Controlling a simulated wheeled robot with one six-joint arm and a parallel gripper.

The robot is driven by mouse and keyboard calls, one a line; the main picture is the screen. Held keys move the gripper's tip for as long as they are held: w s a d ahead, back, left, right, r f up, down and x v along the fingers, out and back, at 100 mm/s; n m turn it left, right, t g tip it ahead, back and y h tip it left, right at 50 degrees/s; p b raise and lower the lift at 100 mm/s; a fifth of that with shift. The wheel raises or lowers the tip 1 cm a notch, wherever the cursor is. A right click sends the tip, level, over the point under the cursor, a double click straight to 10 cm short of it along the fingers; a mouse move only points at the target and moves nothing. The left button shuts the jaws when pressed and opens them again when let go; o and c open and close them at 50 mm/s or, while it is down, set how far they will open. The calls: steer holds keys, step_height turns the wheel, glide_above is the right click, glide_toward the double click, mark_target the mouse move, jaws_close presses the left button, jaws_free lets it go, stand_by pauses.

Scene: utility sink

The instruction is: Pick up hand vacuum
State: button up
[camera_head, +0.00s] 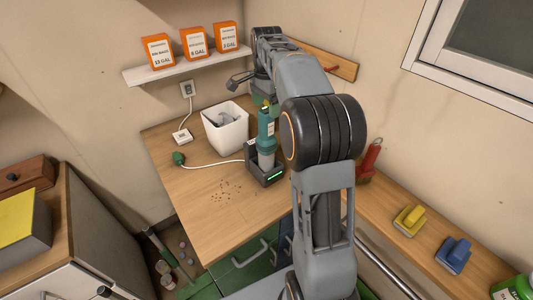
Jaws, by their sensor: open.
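The hand vacuum (266,130) has a teal body and a pale grey lower end. It stands upright in a black dock (268,179) with a green light, on the wooden counter. My arm reaches up and over from the front right, with its wrist above and behind the vacuum. My gripper (265,101) points down by the top of the vacuum and is open. It is small and partly hidden by my arm, so I cannot tell whether it touches the vacuum.
A white bin (225,127) stands close left of the vacuum. A cable runs from the dock past a dark green bulb-like object (179,158). Dark crumbs (227,190) lie on the counter's front. A shelf (187,66) with orange boxes is on the wall. A red tool (370,160) stands right.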

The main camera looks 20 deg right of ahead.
steer(key=shift+w+f+p, duration=0.15)
steer(key=shift+f+p, duration=0.15)
steer(key=shift+f, duration=2.45)
steer(key=c, duration=0.9)
steer(key=shift+c, duration=0.5)
steer(key=shift+r, duration=0.1)
